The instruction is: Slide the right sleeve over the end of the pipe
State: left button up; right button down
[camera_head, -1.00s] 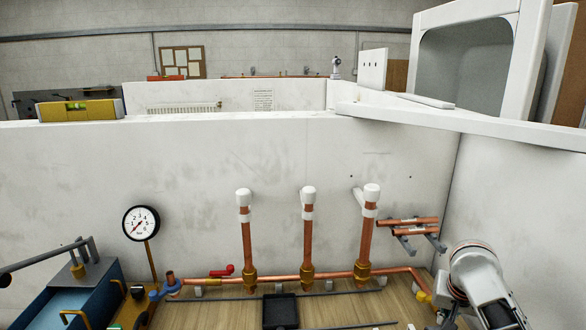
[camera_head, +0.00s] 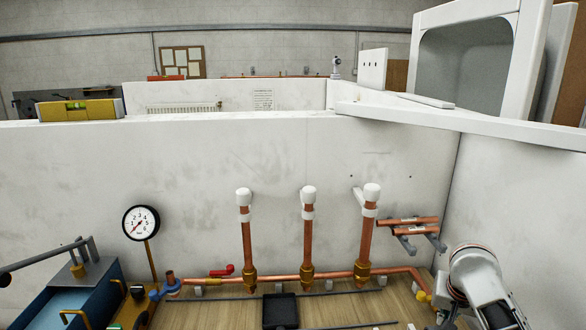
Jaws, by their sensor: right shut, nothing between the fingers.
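The copper pipe (camera_head: 330,276) runs level along the foot of the white wall. At its right end it bends towards me, and a small yellow piece (camera_head: 424,296) sits by that end. Two short copper tubes that look like sleeves (camera_head: 408,229) lie one behind the other on grey wall brackets to the right of the risers. My right arm comes in at the bottom right. My right gripper (camera_head: 446,306) is shut and empty, low beside the pipe's right end, and is partly hidden by the arm and cut by the frame edge. My left gripper is out of view.
Three copper risers with white caps (camera_head: 309,192) stand up from the pipe. A pressure gauge (camera_head: 141,222) and a blue pump box (camera_head: 70,290) are at the left. A black block (camera_head: 280,311) lies on the wooden floor. A white side wall (camera_head: 525,215) bounds the right.

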aim_at(431, 327)
jog(key=shift+f, duration=0.75)
jog(key=shift+s+a, duration=0.1)
jog(key=shift+a, duration=0.25)
jog(key=shift+a+p, duration=0.3)
jog(key=shift+a, duration=0.4)
jog(key=shift+s+a, duration=0.1)
jog(key=shift+a, duration=0.25)
jog(key=shift+r, duration=3.05)
jog(key=shift+d, duration=0.1)
